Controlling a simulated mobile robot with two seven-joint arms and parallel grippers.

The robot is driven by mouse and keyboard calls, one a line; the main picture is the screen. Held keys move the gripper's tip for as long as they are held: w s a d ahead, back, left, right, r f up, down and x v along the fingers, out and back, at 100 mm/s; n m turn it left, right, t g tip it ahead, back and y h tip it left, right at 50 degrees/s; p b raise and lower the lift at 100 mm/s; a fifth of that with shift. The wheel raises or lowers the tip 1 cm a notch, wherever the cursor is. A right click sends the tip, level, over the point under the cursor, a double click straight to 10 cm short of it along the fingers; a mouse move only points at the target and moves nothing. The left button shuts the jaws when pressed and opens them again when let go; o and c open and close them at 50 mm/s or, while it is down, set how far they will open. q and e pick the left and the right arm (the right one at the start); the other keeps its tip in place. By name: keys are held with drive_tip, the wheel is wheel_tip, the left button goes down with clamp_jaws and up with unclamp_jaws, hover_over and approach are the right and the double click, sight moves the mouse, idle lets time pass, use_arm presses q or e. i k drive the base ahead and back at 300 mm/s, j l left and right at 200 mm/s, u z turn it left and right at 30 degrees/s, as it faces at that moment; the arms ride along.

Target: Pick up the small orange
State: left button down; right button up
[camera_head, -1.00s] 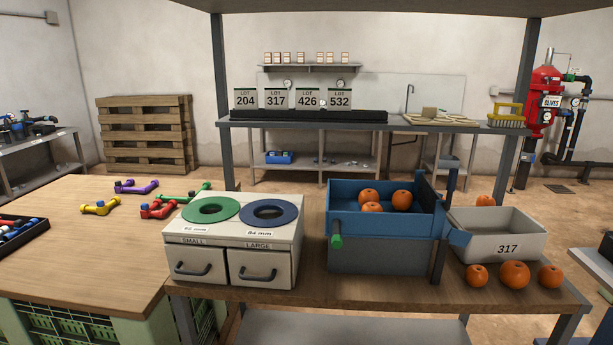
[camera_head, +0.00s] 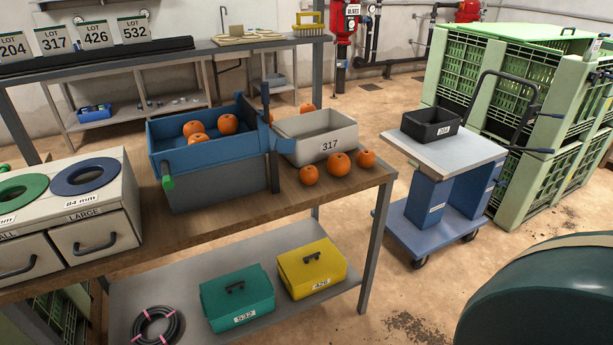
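Three oranges lie on the wooden table in front of the grey bin marked 317 (camera_head: 335,146): a left one (camera_head: 309,174), a middle one that looks largest (camera_head: 339,163) and a right one (camera_head: 366,158). Three more oranges sit in the blue tray (camera_head: 205,158): one at the back (camera_head: 193,128), one in front (camera_head: 198,138) and one at the right (camera_head: 228,124). Which of them is the small orange is hard to tell by eye. Neither of my grippers is in view.
A sizing box with a green ring and a blue ring (camera_head: 87,177) stands at the left. The lower shelf holds a teal box (camera_head: 237,300), a yellow box (camera_head: 311,268) and a coiled hose (camera_head: 157,328). A blue cart (camera_head: 440,160) carries a black bin (camera_head: 430,126). Green crates stand behind it.

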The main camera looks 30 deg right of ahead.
sight(308, 174)
drive_tip(key=l+u, duration=0.2)
drive_tip(key=u, duration=0.2)
drive_tip(key=l+u, duration=0.2)
drive_tip(key=u, duration=0.25)
drive_tip(key=l+u, duration=0.25)
drive_tip(key=l, duration=0.25)
drive_tip(key=k+l+u, duration=0.25)
drive_tip(key=l, duration=0.25)
drive_tip(key=k+l, duration=0.1)
drive_tip(key=l, duration=0.25)
drive_tip(key=k+l+u, duration=0.1)
drive_tip(key=l, duration=0.25)
drive_tip(key=k+l, duration=0.1)
drive_tip(key=l, duration=0.25)
